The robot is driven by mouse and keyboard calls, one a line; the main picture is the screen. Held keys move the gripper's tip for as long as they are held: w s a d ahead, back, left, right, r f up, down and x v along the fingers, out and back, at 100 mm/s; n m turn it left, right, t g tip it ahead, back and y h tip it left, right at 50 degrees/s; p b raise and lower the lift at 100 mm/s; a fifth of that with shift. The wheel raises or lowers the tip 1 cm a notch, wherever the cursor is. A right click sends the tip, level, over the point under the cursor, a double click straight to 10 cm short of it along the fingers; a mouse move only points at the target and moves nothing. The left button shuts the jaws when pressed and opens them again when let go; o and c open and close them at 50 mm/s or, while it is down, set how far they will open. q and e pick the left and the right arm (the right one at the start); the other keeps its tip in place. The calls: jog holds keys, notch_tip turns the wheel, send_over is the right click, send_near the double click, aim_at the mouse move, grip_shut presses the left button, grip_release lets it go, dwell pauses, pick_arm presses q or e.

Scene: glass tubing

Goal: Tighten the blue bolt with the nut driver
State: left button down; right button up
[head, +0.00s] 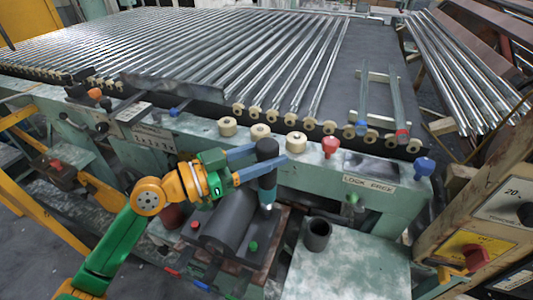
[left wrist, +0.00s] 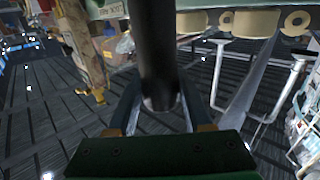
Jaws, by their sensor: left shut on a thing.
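My left gripper (head: 262,163) is shut on the nut driver (head: 267,150), with one blue finger on each side of it. The driver has a thick black handle, a teal lower part and a pale metal tip pointing down over the dark block below the bench. In the left wrist view the driver (left wrist: 157,50) is a dark upright cylinder between the fingers. Blue bolt-like heads show at the front right corner (head: 424,165), on the roller edge (head: 362,128) and at the left (head: 174,112); I cannot tell which is the task's bolt. My right gripper is out of view.
A dark open cup (head: 317,234) stands on the pale green table (head: 345,270) at front right. A red bolt head (head: 330,145) sits on the bench front, among cream rollers (head: 297,142). A control box (head: 500,220) stands at far right.

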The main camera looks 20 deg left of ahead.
pick_arm(q)
jog(key=shift+f+b, duration=0.85)
jog(key=shift+b, duration=0.2)
dwell(1.4)
jog(key=shift+s+d+f+b, duration=0.1)
jog(key=shift+f+b, duration=0.15)
jog(key=shift+b, duration=0.05)
dwell(1.0)
notch_tip(320, 180, up, 8)
jog(key=p, duration=0.6)
jog(key=shift+f, duration=0.1)
